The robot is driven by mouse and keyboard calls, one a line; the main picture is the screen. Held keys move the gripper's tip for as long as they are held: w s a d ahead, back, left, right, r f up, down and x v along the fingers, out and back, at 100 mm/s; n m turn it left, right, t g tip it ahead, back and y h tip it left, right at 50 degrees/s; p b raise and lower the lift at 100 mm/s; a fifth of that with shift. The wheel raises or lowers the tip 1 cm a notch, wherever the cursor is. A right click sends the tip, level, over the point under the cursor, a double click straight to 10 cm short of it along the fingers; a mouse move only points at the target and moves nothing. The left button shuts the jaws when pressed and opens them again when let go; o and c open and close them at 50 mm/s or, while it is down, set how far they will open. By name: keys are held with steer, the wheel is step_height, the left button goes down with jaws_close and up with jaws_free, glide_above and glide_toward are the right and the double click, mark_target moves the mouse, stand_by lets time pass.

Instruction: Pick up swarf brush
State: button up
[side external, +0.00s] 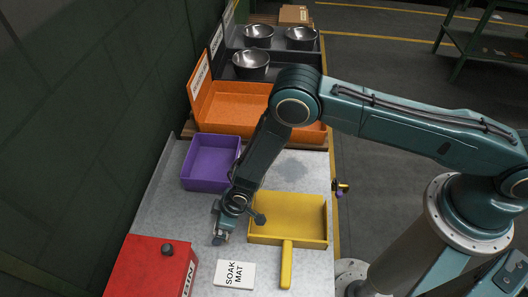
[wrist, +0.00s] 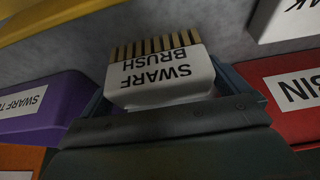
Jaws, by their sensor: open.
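The swarf brush (wrist: 160,78) shows in the wrist view as a white block with its name in dark letters and a row of tan bristles. My gripper (wrist: 165,95) is open, with a blue-grey finger showing on each side of the brush's lower part. I cannot tell whether either finger touches it. In the side view my gripper (side external: 220,237) is low over the grey bench, between the purple tray and the white soak mat. There the brush is mostly hidden by my gripper and cannot be made out clearly.
A yellow dustpan (side external: 287,215) lies close on the right, its handle towards the front. The soak mat (side external: 234,275) and a red bin (side external: 150,268) are in front. A purple tray (side external: 211,160) and an orange bin (side external: 235,105) stand behind. Steel bowls (side external: 250,65) sit farther back.

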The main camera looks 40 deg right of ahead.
steer(key=c, duration=0.7)
steer(key=shift+c, duration=0.2)
steer(key=shift+r, duration=0.1)
step_height(320, 180, up, 20)
stand_by(0.7)
stand_by(0.4)
